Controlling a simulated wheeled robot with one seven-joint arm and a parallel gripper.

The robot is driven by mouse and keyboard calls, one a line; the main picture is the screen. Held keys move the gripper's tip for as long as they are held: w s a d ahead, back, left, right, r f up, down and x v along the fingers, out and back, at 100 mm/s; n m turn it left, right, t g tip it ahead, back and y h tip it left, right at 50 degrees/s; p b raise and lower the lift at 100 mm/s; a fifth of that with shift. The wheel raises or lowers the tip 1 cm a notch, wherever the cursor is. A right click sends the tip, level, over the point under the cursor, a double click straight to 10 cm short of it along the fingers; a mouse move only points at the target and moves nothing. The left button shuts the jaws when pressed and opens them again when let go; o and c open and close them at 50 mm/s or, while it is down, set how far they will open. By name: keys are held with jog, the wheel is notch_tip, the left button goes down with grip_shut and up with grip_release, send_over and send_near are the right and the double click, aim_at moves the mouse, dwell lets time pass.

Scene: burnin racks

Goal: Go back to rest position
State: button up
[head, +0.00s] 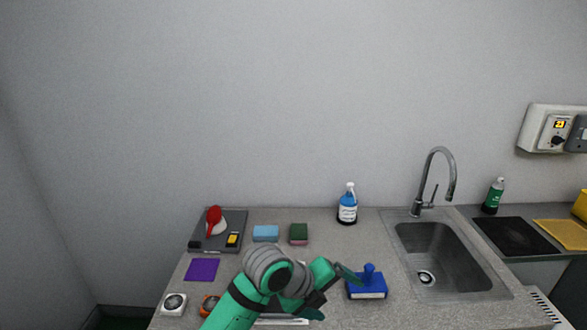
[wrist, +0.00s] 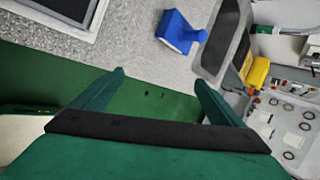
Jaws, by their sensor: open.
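My gripper (wrist: 160,88) is open and empty in the wrist view, its two green fingers spread apart over the green floor at the counter's edge. In the head view my green arm reaches over the front of the counter, and the gripper end (head: 330,290) is left of a blue block-shaped tool with a knob handle (head: 367,284). That blue tool also shows in the wrist view (wrist: 178,32), standing on the counter beyond the fingers and apart from them. Part of the counter front is hidden behind my arm.
The grey counter (head: 330,248) holds a dark tray (head: 208,246) with a red-handled item, blue and green sponges (head: 266,233), a purple cloth (head: 202,269) and a blue bottle (head: 347,205). A sink (head: 440,262) with a tall tap (head: 440,175) lies right.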

jog(key=w+d+r+n+t+h, duration=0.1)
jog(key=d+n+t+h, duration=0.4)
jog(key=d+n+t, duration=0.6)
jog(key=s+a+f+n+t+y, duration=0.1)
jog(key=s+a+f+n+y, duration=0.4)
jog(key=s+f+n, duration=0.35)
jog(key=s+a+f+n+y, duration=0.45)
jog(key=s+f+n, duration=0.35)
jog(key=n, duration=0.2)
jog(key=s+a+n+y, duration=0.1)
jog(key=s+a, duration=0.4)
jog(key=s, duration=0.6)
jog(key=s+a+n+y, duration=0.1)
jog(key=s+a, duration=0.5)
jog(key=s, duration=0.6)
jog(key=shift+a+f+g+y, duration=0.2)
jog(key=shift+f+g+y, duration=0.1)
jog(key=shift+y, duration=0.05)
jog(key=shift+s, duration=0.1)
